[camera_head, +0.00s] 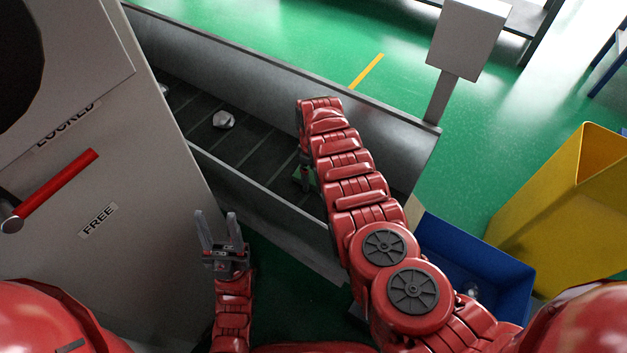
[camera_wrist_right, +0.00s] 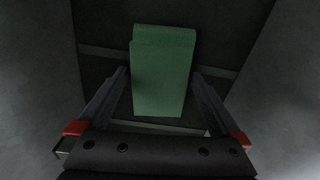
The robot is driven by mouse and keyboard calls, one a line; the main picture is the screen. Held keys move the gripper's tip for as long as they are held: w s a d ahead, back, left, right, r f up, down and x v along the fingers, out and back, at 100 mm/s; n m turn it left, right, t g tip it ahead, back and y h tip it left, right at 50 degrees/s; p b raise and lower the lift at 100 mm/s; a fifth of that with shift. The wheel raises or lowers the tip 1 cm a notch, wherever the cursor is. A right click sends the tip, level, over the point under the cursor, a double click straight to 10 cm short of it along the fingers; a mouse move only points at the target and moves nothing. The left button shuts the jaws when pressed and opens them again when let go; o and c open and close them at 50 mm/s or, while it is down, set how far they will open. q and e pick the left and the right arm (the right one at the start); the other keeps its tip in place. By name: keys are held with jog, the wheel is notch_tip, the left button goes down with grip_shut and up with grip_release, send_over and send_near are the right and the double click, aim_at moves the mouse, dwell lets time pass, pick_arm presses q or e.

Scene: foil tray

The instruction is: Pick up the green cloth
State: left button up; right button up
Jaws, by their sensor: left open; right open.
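The green cloth (camera_wrist_right: 162,75) lies on the dark conveyor belt in the right wrist view, as a folded-looking rectangle. In the head view only a small green part (camera_head: 309,178) shows beside my right arm, which hides the rest. My right gripper (camera_wrist_right: 163,80) is open over the cloth, with one finger to each side of it. I cannot tell how far above it the fingertips are. In the head view my right gripper (camera_head: 305,172) is mostly hidden under its wrist. My left gripper (camera_head: 216,217) is open and empty, in front of the conveyor at the lower left.
The conveyor (camera_head: 190,115) has raised metal side walls. A crumpled foil piece (camera_head: 224,120) lies on the belt to the left. A grey cabinet (camera_head: 150,190) with a red lever (camera_head: 62,186) stands at left. A blue bin (camera_head: 500,262) and a yellow bin (camera_head: 540,215) stand at right.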

jog(key=shift+r, duration=0.15)
jog(key=shift+c, duration=0.3)
jog(key=c, duration=1.1)
